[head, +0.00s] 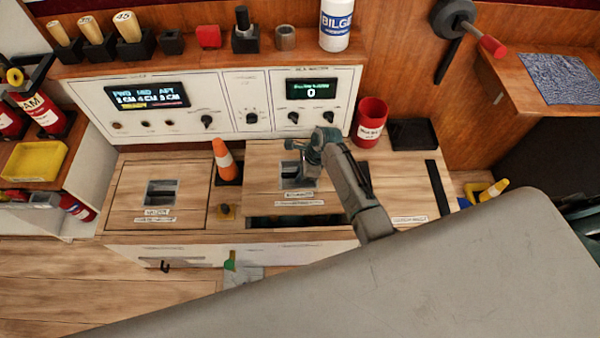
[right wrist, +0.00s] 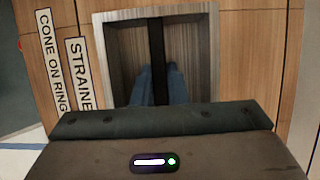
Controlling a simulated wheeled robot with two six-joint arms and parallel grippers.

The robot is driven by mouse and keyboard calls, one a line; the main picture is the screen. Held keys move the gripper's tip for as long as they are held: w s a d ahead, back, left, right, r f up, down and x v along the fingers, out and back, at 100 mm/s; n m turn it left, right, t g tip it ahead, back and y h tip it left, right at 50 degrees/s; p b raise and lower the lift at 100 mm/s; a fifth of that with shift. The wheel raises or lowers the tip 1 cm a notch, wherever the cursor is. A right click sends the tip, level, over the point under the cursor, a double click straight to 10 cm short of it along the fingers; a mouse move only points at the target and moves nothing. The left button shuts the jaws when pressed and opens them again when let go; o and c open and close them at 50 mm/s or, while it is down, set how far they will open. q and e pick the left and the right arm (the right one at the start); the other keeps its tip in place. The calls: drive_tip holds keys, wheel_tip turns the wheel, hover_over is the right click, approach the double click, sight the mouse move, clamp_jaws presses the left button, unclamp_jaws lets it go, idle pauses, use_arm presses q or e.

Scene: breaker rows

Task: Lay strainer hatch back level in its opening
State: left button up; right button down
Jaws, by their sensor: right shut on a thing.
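The strainer hatch (head: 262,191) is a light wooden panel with a recessed grip and labels, in the middle of the bench in the head view. It sits shifted toward the back, with a dark strip of its opening (head: 300,220) showing along the front edge. My right gripper (head: 294,174) is at the recess, shut on the hatch's grip bar. In the right wrist view the dark grip bar (right wrist: 157,50) runs between the fingers inside the recess, beside the labels "STRAINE…" and "CONE ON RING" (right wrist: 53,60). My left gripper is not in view.
An orange cone (head: 224,158) stands left of the hatch on a dark square. A second hatch (head: 130,190) lies further left. A red canister (head: 370,120) and a black tray (head: 413,134) stand behind on the right. A control panel (head: 220,100) rises behind.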

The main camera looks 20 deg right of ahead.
drive_tip(key=shift+r, duration=0.2)
drive_tip(key=shift+p, duration=0.45)
wheel_tip(320, 180, down, 3)
drive_tip(key=shift+f+b, duration=0.1)
drive_tip(key=shift+b, duration=0.85)
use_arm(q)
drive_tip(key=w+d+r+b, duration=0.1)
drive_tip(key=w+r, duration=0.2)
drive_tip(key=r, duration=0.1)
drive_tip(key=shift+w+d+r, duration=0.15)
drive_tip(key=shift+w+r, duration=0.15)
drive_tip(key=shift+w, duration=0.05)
use_arm(e)
wheel_tip(320, 180, down, 3)
drive_tip(key=shift+w+r, duration=0.1)
drive_tip(key=shift+r, duration=0.05)
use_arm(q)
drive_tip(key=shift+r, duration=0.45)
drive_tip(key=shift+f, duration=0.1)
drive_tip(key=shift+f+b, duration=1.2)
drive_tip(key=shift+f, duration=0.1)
use_arm(e)
drive_tip(key=shift+f, duration=2.35)
